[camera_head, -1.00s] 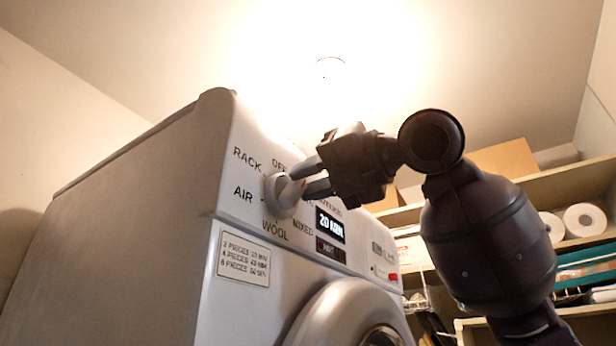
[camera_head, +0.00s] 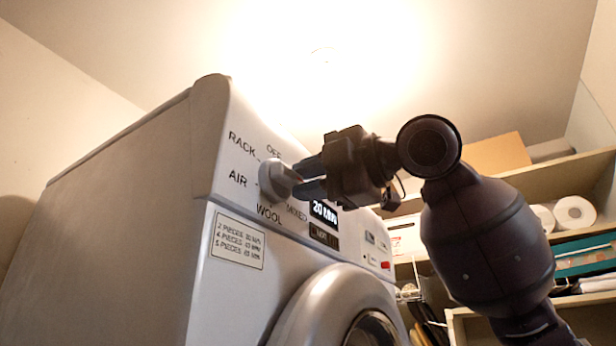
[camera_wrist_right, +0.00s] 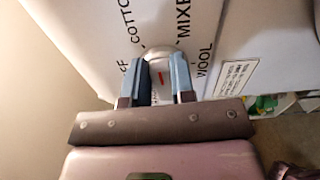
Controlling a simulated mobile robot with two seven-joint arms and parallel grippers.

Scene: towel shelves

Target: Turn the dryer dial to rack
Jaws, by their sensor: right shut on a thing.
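The dryer (camera_head: 150,215) fills the left of the head view. Its round pale dial (camera_head: 268,180) is on the front panel, ringed by labels; RACK, OFF, AIR, WOOL and MIXED show. My right gripper (camera_head: 300,179) is at the dial from the right, shut on it. In the right wrist view the dial (camera_wrist_right: 158,58) sits between the two blue-grey fingers of my right gripper (camera_wrist_right: 161,78), with a red mark on it. I cannot tell which label the mark points to. COTTON, MIXED and WOOL show there around the dial. My left gripper is not in view.
A lit display (camera_head: 325,212) reading about 20 and a red button (camera_head: 386,265) are on the panel right of the dial. The round door (camera_head: 310,305) is below. Shelves (camera_head: 560,172) with paper rolls (camera_head: 575,213) and a cardboard box (camera_head: 498,153) stand behind my right arm.

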